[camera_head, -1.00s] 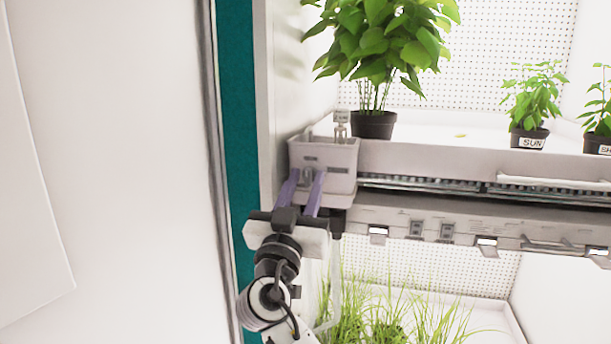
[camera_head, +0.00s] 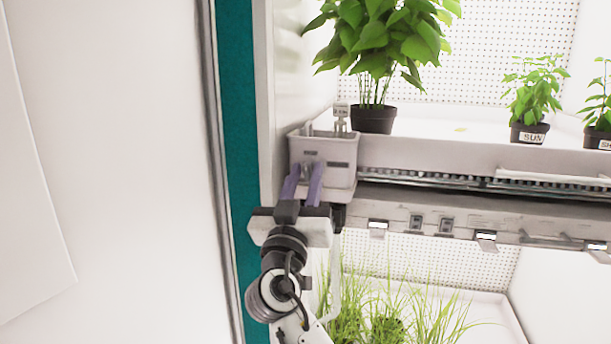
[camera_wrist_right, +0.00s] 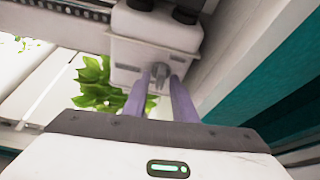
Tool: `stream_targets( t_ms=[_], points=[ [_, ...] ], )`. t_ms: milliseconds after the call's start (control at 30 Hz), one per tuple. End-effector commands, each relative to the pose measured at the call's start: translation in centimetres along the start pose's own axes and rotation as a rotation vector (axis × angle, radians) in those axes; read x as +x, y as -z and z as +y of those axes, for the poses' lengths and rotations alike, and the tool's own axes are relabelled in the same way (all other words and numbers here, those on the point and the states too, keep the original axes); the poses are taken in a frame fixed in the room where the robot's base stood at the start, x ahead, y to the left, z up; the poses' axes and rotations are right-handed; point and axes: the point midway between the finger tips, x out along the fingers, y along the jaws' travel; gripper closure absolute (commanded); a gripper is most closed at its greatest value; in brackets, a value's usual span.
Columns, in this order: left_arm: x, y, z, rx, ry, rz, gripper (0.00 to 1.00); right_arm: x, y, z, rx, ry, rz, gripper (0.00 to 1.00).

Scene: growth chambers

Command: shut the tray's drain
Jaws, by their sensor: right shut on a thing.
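The tray (camera_head: 445,155) is a white shelf tray with plants on it, in the upper chamber. At its left front corner is a grey-white box (camera_head: 335,152) with small markings on its face; it also shows in the wrist view (camera_wrist_right: 140,50). A small grey drain knob (camera_wrist_right: 159,74) sticks out of the box's face. My right gripper (camera_head: 308,172) reaches up to the box from below. Its two purple fingers are shut on the knob, one on each side, in the wrist view (camera_wrist_right: 160,80). The knob is largely hidden in the head view. My left gripper is not in view.
A tall leafy plant (camera_head: 372,50) in a black pot stands just behind the box. Smaller potted plants (camera_head: 530,95) stand to the right. A rail with clips (camera_head: 460,222) runs below the tray, above grass (camera_head: 385,310). The chamber's side wall (camera_head: 285,90) is close on the left.

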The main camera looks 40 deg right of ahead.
Motion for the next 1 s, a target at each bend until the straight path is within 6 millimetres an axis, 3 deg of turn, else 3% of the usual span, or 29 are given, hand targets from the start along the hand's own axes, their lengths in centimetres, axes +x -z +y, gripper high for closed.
stream_targets(
  t_ms=[367, 700, 1000],
  points=[
    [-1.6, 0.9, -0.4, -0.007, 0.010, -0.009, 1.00, 0.1, 0.4, 0.2, -0.307, 0.129, -0.001, 0.98],
    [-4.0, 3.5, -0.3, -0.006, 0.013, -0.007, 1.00, 0.1, 0.5, 0.2, -0.603, 0.253, -0.001, 0.98],
    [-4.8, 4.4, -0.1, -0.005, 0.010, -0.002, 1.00, 0.1, 0.3, 0.2, -0.865, 0.360, 0.002, 0.98]
  ],
)
